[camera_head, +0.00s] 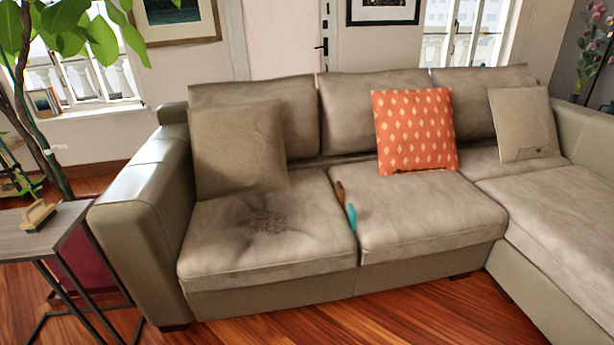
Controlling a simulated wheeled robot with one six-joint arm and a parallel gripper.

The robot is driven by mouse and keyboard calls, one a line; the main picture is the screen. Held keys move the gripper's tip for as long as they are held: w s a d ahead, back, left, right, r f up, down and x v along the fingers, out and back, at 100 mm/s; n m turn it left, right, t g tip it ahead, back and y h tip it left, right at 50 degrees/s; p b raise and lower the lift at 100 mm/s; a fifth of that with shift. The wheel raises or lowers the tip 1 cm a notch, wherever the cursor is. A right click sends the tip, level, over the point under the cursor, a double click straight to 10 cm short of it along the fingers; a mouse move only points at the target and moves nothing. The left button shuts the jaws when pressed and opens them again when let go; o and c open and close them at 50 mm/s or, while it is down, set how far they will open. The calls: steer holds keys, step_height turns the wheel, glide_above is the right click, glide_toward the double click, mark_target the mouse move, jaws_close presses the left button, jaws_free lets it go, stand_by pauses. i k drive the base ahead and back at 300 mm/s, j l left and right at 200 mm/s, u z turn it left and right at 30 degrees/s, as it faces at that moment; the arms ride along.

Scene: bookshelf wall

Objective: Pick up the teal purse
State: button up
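A small teal thing (351,218), which may be the teal purse, is on the grey-beige sofa (270,273). It stands at the gap between the left and middle seat cushions. A narrow brown piece (340,193) rises just above and behind it, and I cannot tell whether the two are one object. Only a thin part shows, so its full shape is unclear. My gripper does not show in this view.
An orange patterned pillow (414,130) and two beige pillows (237,148) (524,123) lean on the sofa back. A side table (70,213) with a brush-like item (38,215) and a plant (40,125) stand left. Wooden floor (420,315) is clear in front.

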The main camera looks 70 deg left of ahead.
mark_target(352, 216)
steer(key=u, duration=1.65)
